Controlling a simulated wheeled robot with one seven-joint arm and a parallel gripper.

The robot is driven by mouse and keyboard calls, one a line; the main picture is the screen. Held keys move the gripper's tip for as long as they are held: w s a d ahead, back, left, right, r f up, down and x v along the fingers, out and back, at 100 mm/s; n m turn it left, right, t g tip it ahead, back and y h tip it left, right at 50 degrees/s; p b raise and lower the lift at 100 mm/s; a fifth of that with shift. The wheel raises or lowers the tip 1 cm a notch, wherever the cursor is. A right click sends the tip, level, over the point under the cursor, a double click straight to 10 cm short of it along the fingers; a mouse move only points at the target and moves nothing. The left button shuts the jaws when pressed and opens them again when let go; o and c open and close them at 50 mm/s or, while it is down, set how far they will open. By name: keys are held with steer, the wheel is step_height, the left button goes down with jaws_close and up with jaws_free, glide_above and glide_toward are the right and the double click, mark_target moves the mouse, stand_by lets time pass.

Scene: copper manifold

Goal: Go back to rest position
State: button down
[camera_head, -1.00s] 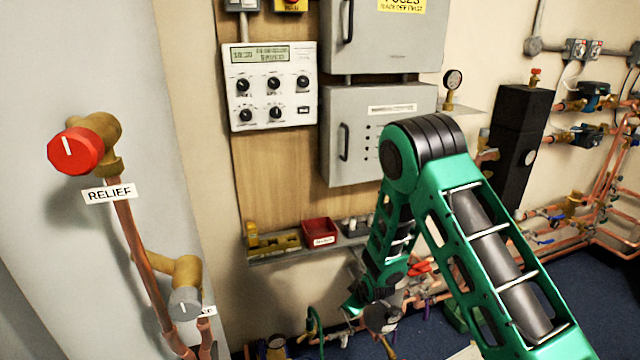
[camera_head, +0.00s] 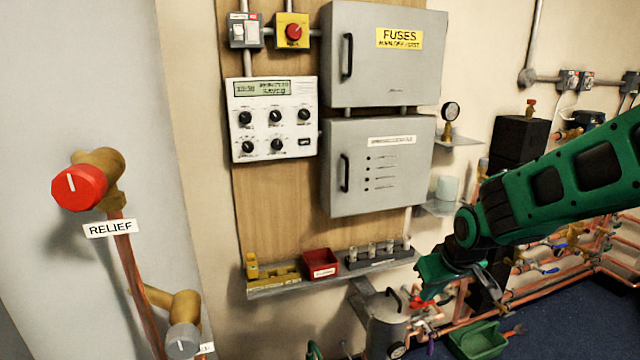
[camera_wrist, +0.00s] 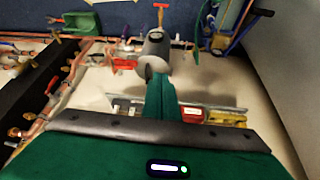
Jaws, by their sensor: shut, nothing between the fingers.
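My green gripper (camera_head: 428,287) hangs at the end of my arm in the head view, right of the shelf's end and in front of the copper pipework. In the wrist view its two green fingers (camera_wrist: 160,84) are together with nothing held. It appears clear of the shelf and the grey canister (camera_head: 385,322), though the exact gap cannot be told. The canister also shows in the wrist view (camera_wrist: 154,52), beyond the fingertips.
A shelf (camera_head: 270,291) carries a red bin (camera_head: 320,263) and a yellow holder. A green tub (camera_head: 480,341) stands on the floor. Grey cabinets (camera_head: 380,165) and a control panel (camera_head: 273,119) line the wall. The red relief valve (camera_head: 78,188) is at left.

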steer(key=s+d+r+m, duration=0.35)
steer(key=s+r, duration=0.25)
steer(key=s, duration=0.5)
steer(key=s+d+m+g, duration=0.2)
steer(key=s+d, duration=0.4)
steer(key=s, duration=0.3)
steer(key=s+d+f+m+g, duration=0.1)
steer(key=s+d+m+g, duration=0.2)
steer(key=s+d, duration=0.3)
steer(key=s, duration=0.3)
steer(key=shift+s+d+f+m, duration=0.15)
steer(key=shift+s+d+m, duration=0.05)
steer(key=shift+d+m, duration=0.15)
steer(key=shift+w+f+h, duration=0.25)
steer(key=shift+w+h, duration=0.05)
steer(key=shift+w, duration=0.3)
steer(key=shift+a, duration=0.1)
